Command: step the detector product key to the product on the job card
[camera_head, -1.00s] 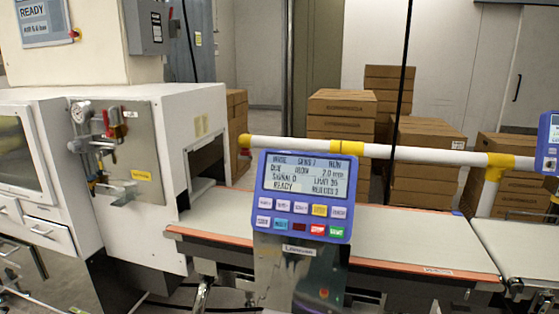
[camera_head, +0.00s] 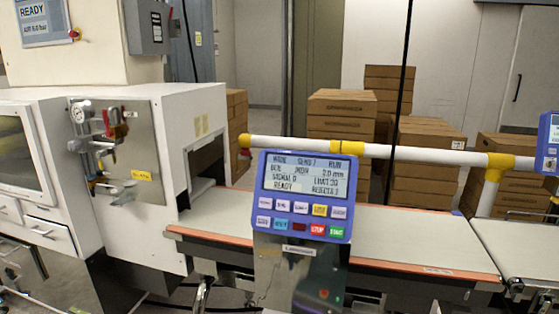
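The blue detector panel (camera_head: 303,195) stands on a steel post in front of the belt, near the middle of the head view. Its grey screen (camera_head: 307,177) shows several lines of text, with READY at lower left; the small lettering is hard to read. Below it are two rows of keys: pale ones, a yellow key (camera_head: 320,210), a cyan key (camera_head: 280,225), a dark red one, a red STOP key (camera_head: 317,229) and a green START key (camera_head: 336,232). The key labels are mostly too small to read. No job card can be made out. Neither of my grippers is in view.
The conveyor belt (camera_head: 402,233) with orange edges runs behind the panel, under a white and yellow rail (camera_head: 410,154). A white machine with a valve plate (camera_head: 140,150) stands left. Brown cartons (camera_head: 341,104) are stacked behind. Another blue panel (camera_head: 551,143) shows at the right edge.

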